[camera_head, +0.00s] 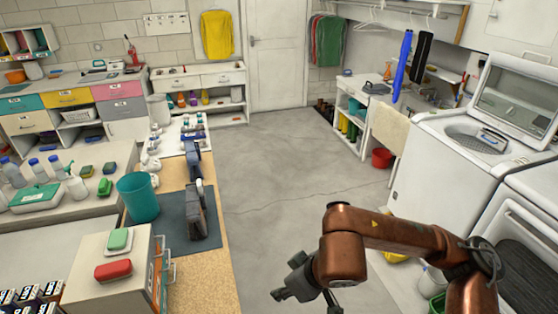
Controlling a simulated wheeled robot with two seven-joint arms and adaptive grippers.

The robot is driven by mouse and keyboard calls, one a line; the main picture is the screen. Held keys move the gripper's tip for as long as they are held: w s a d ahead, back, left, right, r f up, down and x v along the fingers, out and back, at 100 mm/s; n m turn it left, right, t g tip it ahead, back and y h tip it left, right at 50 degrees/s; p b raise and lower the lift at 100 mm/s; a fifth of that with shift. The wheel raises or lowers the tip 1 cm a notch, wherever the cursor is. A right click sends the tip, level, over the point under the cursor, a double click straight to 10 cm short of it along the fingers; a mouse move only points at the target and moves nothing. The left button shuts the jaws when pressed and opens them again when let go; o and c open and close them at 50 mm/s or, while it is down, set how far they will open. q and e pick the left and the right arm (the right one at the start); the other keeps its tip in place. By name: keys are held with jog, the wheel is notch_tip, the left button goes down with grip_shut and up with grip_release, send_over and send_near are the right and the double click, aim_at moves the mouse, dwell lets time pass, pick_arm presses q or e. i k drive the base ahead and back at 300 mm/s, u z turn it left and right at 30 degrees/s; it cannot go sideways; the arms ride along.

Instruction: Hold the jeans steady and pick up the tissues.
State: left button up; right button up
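I cannot make out jeans or a tissue pack for certain. A dark grey-blue item (203,212) rests on a dark mat (173,213) on the wooden bench; it is too small to tell what it is. My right arm, copper-coloured, reaches in from the lower right. My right gripper (282,294) is grey, points left, and hangs over the open floor to the right of the bench, apart from everything on it. Its fingers are too small and partly turned away to tell open from shut. My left gripper is not in view.
A teal bin (138,198) stands beside the mat. A white cabinet (90,250) carries a green bar (118,239) and a red bar (113,269). Small dark boxes (30,298) fill the lower left. White washers (455,165) line the right. The middle floor (285,165) is clear.

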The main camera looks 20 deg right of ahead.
aim_at(199, 183)
jog(key=z, duration=1.6)
jog(key=i, duration=2.7)
jog(key=u, duration=3.6)
jog(key=i, duration=1)
